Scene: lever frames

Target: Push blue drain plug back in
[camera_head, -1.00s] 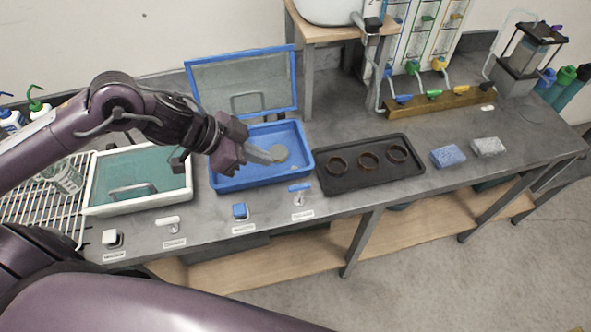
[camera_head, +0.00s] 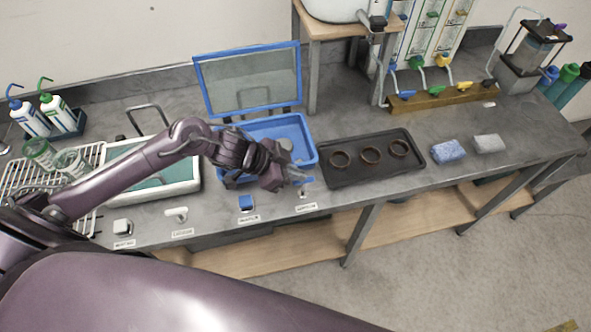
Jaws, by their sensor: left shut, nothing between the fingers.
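A blue T-shaped plug handle (camera_head: 306,181) stands at the bench front, on a pale stem above a small label, before the blue basin (camera_head: 309,152). My right gripper is not in view.
The blue basin's lid (camera_head: 248,83) stands open behind it. A white-rimmed basin (camera_head: 185,188) is on the left, with a white knob (camera_head: 122,226) and white T-handle (camera_head: 177,213) in front. A black tray with brown rings (camera_head: 335,180) lies to the right.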

